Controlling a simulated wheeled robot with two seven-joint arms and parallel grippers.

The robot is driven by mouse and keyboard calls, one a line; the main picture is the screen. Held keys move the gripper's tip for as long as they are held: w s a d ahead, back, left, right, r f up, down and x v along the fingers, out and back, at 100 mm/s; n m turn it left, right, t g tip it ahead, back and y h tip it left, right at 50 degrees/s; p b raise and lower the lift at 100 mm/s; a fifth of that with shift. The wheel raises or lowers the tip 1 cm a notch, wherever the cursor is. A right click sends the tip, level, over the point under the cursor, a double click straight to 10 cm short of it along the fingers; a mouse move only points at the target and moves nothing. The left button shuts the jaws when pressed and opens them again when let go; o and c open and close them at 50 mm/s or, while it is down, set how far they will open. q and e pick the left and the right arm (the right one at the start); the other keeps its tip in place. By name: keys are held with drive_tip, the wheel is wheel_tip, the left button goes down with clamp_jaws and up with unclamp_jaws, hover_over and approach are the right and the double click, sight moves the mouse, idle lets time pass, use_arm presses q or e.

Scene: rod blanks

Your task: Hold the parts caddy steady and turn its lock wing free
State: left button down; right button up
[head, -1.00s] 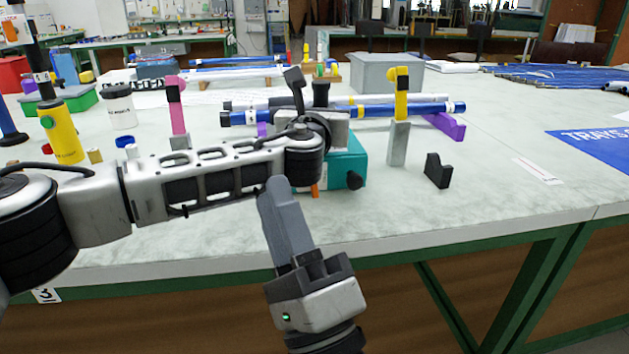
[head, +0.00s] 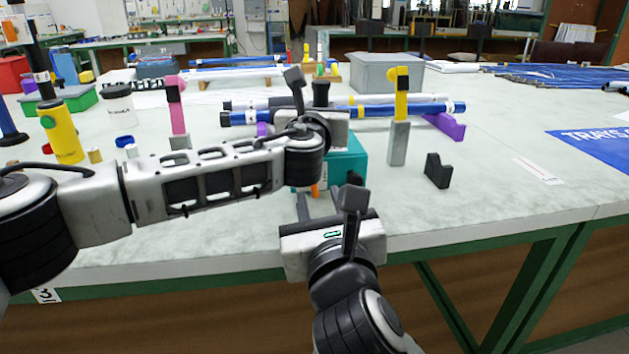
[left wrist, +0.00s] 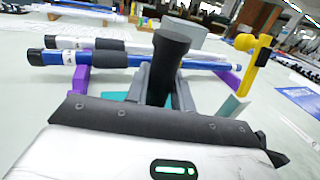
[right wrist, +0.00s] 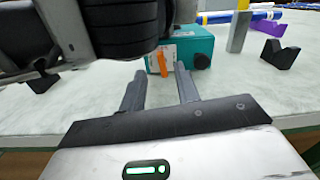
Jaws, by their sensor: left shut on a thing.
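The parts caddy is a teal box (head: 349,158) near the table's front edge, partly hidden by my left arm. It also shows in the right wrist view (right wrist: 196,45). A black upright post (left wrist: 168,62) rises from it. My left gripper (left wrist: 160,84) is shut on this post from the near side. An orange lock wing (right wrist: 162,61) sticks out of the caddy's front face and looks roughly upright. My right gripper (right wrist: 160,82) is open and empty, its fingers pointing at the wing from the near side, apparently still short of it.
A black knob (right wrist: 202,61) sits on the caddy's front, right of the wing. A grey post with a yellow top (head: 398,140) and a black notched block (head: 438,170) stand to the right.

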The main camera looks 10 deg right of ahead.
sight(314, 211)
drive_tip(key=w, duration=0.5)
drive_tip(key=shift+w, duration=0.35)
clamp_jaws()
